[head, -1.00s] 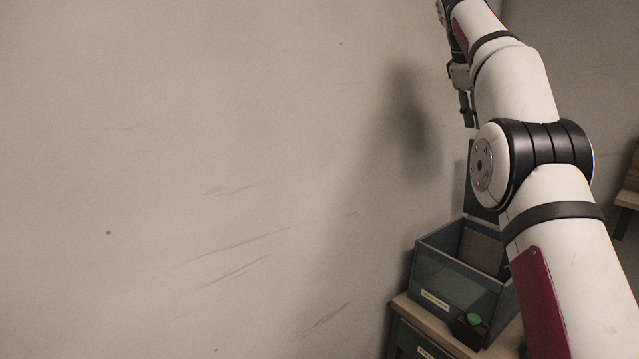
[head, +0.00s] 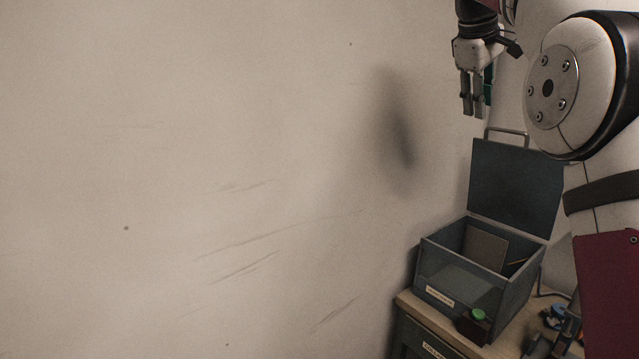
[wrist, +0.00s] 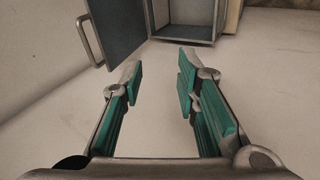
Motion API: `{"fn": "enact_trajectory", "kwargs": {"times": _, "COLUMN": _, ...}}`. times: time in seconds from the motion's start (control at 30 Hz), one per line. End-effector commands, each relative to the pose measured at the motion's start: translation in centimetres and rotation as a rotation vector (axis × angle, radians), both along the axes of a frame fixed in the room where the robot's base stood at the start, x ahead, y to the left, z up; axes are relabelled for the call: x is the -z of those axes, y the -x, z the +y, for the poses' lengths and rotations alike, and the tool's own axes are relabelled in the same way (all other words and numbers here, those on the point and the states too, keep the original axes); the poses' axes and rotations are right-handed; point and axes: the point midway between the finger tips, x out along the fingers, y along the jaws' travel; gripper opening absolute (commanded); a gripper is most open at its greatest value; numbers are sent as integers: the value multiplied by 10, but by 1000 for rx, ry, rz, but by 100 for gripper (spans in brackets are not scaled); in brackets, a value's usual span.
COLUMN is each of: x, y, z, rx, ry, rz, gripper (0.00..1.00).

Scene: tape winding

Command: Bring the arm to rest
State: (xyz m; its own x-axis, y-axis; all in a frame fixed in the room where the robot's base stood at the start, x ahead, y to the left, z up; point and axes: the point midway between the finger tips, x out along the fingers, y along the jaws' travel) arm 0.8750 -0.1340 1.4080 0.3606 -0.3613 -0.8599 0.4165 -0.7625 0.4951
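My gripper (head: 473,110) hangs fingers-down at the top right of the head view, in front of the pale wall and above the grey box. In the wrist view my gripper (wrist: 158,80) has its teal-padded fingers apart, with nothing between them. My white arm, with its dark joint, fills the right side of the head view and hides part of the bench.
An open grey box (head: 440,277) stands on a wooden bench (head: 410,301), its lid (head: 515,185) raised below my gripper. A dark block with a green button (head: 478,315) sits before it. Blue and dark items (head: 556,318) lie to its right. The wall is bare.

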Motion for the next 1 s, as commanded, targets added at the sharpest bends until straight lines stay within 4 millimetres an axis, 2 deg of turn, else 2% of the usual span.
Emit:
{"fn": "enact_trajectory", "kwargs": {"times": 0.1, "x": -7, "y": 33, "z": 14, "rx": 22, "ry": -51, "rz": -23, "gripper": 29}}
{"fn": "enact_trajectory", "kwargs": {"times": 0.23, "x": -3, "y": 72, "z": 30, "rx": 54, "ry": -114, "rz": -48, "gripper": 29}}
{"fn": "enact_trajectory", "kwargs": {"times": 0.47, "x": 22, "y": 150, "z": 59, "rx": 121, "ry": -228, "rz": -81, "gripper": 29}}
{"fn": "enact_trajectory", "kwargs": {"times": 0.57, "x": 40, "y": 186, "z": 72, "rx": 155, "ry": -279, "rz": -94, "gripper": 29}}
{"fn": "enact_trajectory", "kwargs": {"times": 0.77, "x": 90, "y": 263, "z": 95, "rx": 231, "ry": -378, "rz": -111, "gripper": 29}}
{"fn": "enact_trajectory", "kwargs": {"times": 1.0, "x": 168, "y": 350, "z": 118, "rx": 332, "ry": -487, "rz": -127, "gripper": 29}}
